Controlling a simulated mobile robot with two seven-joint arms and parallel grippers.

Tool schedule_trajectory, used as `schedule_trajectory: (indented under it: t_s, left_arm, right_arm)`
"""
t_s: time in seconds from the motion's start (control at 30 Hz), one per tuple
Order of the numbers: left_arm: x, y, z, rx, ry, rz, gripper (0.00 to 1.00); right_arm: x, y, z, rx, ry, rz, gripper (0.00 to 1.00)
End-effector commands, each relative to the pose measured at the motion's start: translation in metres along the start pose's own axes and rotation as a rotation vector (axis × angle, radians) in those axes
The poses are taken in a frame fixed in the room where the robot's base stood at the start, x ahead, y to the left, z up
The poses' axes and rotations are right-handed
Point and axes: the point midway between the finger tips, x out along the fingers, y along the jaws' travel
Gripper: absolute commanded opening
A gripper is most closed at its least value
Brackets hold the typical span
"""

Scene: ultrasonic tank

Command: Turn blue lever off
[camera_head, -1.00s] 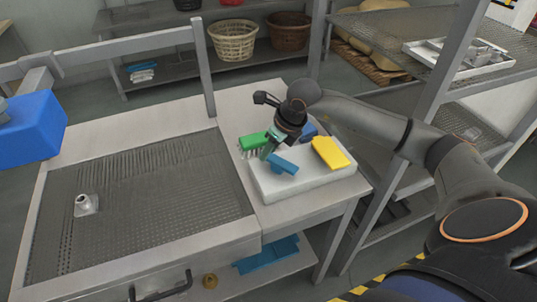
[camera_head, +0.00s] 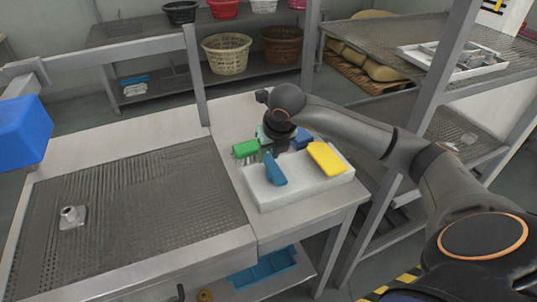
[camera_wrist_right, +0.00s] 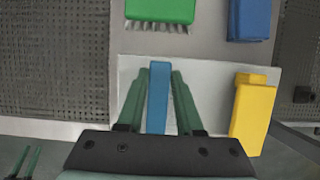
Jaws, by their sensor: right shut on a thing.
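The blue lever (camera_head: 273,168) is on the top of a white block (camera_head: 310,190) at the right end of the metal bench. It also shows in the right wrist view (camera_wrist_right: 158,97), running lengthwise between two green fingers. My right gripper (camera_head: 268,152) is shut on the blue lever from above. Its fingertips are partly hidden by the lever and wrist in the head view.
A yellow piece (camera_head: 326,158) sits close on the block's right. A green brush (camera_head: 246,149) and another blue thing (camera_head: 302,138) lie behind the block. A perforated tank surface (camera_head: 140,205) with a small metal fitting (camera_head: 72,216) spreads to the left.

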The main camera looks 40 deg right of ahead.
Motion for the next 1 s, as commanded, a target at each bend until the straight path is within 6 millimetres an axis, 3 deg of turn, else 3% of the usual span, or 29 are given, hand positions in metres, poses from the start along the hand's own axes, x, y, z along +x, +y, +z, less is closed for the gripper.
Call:
schedule_trajectory:
  t_s: [0.37,0.4,0.6,0.67,1.0]
  left_arm:
    - [0.0001,0.0,-0.0001,0.0,0.0,0.0,0.5]
    - [0.0001,0.0,-0.0001,0.0,0.0,0.0,0.5]
    - [0.0001,0.0,0.0,0.0,0.0,0.0,0.5]
    - [0.0001,0.0001,-0.0001,0.0,0.0,0.0,0.5]
    - [0.0006,0.0,0.0004,0.0,0.0,0.0,0.5]
  right_arm:
    - [-0.0004,-0.0012,0.0006,0.009,-0.001,-0.004,0.0]
    - [-0.0004,-0.0012,0.0006,0.009,-0.001,-0.004,0.38]
    - [-0.0002,-0.0009,0.0004,0.007,0.0,-0.003,0.61]
    - [-0.0001,-0.0007,0.0003,0.007,0.0,-0.003,0.65]
    - [-0.0078,-0.0004,0.0006,0.006,-0.001,-0.002,0.65]
